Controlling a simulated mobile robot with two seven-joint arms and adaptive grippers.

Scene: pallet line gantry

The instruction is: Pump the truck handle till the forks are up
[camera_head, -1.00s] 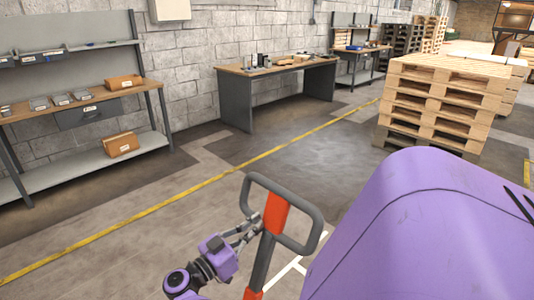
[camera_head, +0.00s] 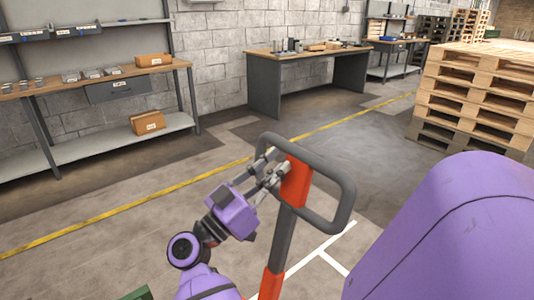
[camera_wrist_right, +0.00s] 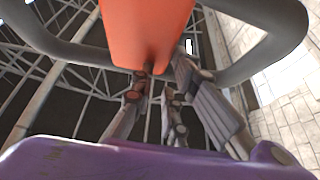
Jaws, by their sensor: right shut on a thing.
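The truck handle (camera_head: 294,182) is a dark grey loop with an orange middle piece on a grey and orange shaft. It leans in the lower middle of the head view. My right gripper (camera_head: 270,172) is at the left side of the loop, shut on the handle beside the orange piece. In the right wrist view the handle's orange piece (camera_wrist_right: 147,30) and grey loop fill the top, with the gripper fingers (camera_wrist_right: 160,100) up against them. The forks and the truck's body are out of view. My left gripper is not in view.
A stack of wooden pallets (camera_head: 475,95) stands at the right. A grey workbench (camera_head: 262,85) stands by the block wall, and a shelved bench (camera_head: 75,145) is at the left. A yellow floor line (camera_head: 130,218) crosses open floor. Something green (camera_head: 136,294) shows at the bottom edge.

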